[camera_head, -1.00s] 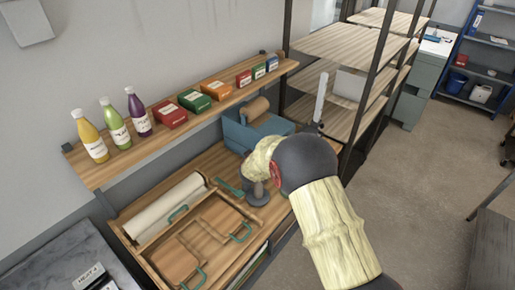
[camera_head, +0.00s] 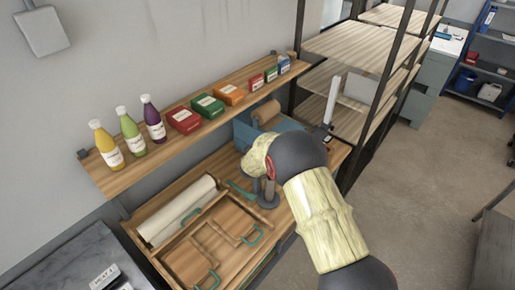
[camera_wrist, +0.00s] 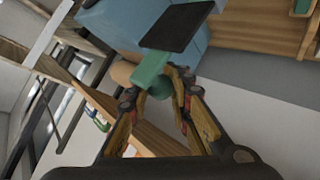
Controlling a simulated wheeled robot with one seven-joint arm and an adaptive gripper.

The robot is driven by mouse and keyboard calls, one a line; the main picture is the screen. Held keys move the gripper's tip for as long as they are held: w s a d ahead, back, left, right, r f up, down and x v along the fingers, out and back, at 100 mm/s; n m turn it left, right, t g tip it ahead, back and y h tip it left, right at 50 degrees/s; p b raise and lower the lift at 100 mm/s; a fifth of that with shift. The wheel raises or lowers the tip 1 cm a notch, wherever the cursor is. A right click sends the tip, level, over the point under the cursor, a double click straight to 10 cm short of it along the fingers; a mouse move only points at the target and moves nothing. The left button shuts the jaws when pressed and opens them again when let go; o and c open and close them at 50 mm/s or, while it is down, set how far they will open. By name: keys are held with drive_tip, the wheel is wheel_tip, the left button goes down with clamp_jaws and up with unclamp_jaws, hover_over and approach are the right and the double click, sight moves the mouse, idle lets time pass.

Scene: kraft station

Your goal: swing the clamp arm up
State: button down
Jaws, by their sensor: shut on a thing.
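A blue dispenser (camera_head: 243,130) with a brown paper roll (camera_head: 266,112) stands at the far end of the wooden bench. In the wrist view the blue body (camera_wrist: 125,22) fills the top, with a teal clamp arm (camera_wrist: 150,68) in front of it and a dark plate (camera_wrist: 180,27) beside the arm. My gripper (camera_wrist: 168,84) is shut on the clamp arm's round green end (camera_wrist: 160,88), between both fingers. In the head view my arm hides the fingers and the clamp arm.
A shelf (camera_head: 165,140) with bottles and small boxes runs along the wall above the bench. A white roll (camera_head: 180,208) and a wooden tray (camera_head: 185,262) lie on the bench. A grey post (camera_head: 268,192) stands near my wrist.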

drive_tip(key=shift+a, duration=0.4)
drive_tip(key=c, duration=2.1)
unclamp_jaws()
drive_tip(key=shift+o, duration=1.4)
drive_tip(key=shift+s+a+r, duration=0.1)
drive_tip(key=shift+s+a, duration=0.05)
drive_tip(key=shift+a, duration=0.05)
drive_tip(key=shift+o, duration=0.9)
drive_tip(key=shift+d, duration=0.25)
drive_tip(key=v, duration=1.2)
